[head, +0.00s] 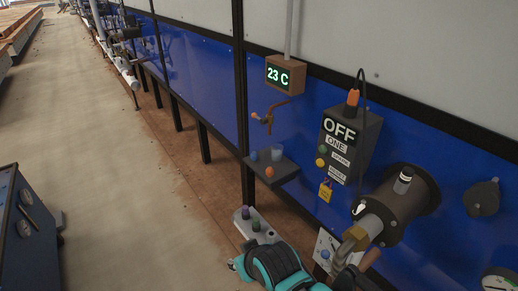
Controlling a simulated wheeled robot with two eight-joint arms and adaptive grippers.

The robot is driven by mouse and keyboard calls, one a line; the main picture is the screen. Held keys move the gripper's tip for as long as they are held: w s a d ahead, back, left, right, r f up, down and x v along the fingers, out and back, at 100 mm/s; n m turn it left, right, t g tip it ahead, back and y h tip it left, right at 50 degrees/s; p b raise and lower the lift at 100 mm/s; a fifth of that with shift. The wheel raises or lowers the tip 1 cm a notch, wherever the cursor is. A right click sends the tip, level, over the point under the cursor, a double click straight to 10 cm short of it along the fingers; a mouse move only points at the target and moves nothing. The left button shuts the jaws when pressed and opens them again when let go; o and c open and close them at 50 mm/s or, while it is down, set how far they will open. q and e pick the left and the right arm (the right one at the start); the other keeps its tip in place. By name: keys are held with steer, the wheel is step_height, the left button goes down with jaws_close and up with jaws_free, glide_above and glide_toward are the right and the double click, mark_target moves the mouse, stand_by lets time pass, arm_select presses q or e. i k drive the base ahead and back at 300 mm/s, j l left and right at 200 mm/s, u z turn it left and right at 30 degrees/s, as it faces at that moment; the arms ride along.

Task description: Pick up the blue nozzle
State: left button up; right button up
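A small shelf (287,177) on the blue wall carries a small blue rounded piece (253,155), an orange rounded piece (269,171) and a clear bluish cup (277,150). Another small blue piece (325,254) shows against a white plate (322,241) lower right. I cannot tell for sure which blue piece is the nozzle; both are too small to make out their shape. A teal and black rounded part is at the bottom centre, apart from the shelf in the picture.
A dark box marked OFF (349,143), a brown tap (268,118) and a large dark pipe fitting (397,203) stick out from the wall. A dark blue cabinet (30,237) is left. Floor between is clear.

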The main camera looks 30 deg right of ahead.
mark_target(254, 155)
steer(key=i+j+z, duration=0.1)
steer(key=i+z, duration=0.2)
steer(key=z, duration=0.15)
steer(key=i+j+z, duration=0.15)
steer(key=i+z, duration=0.15)
steer(key=z, duration=0.2)
steer(key=i+j+z, duration=0.2)
steer(key=z, duration=0.25)
steer(key=i+j+z, duration=0.2)
steer(key=j+z, duration=0.25)
steer(key=i+j+z, duration=0.1)
steer(key=j+z, duration=1.3)
steer(key=l, duration=0.05)
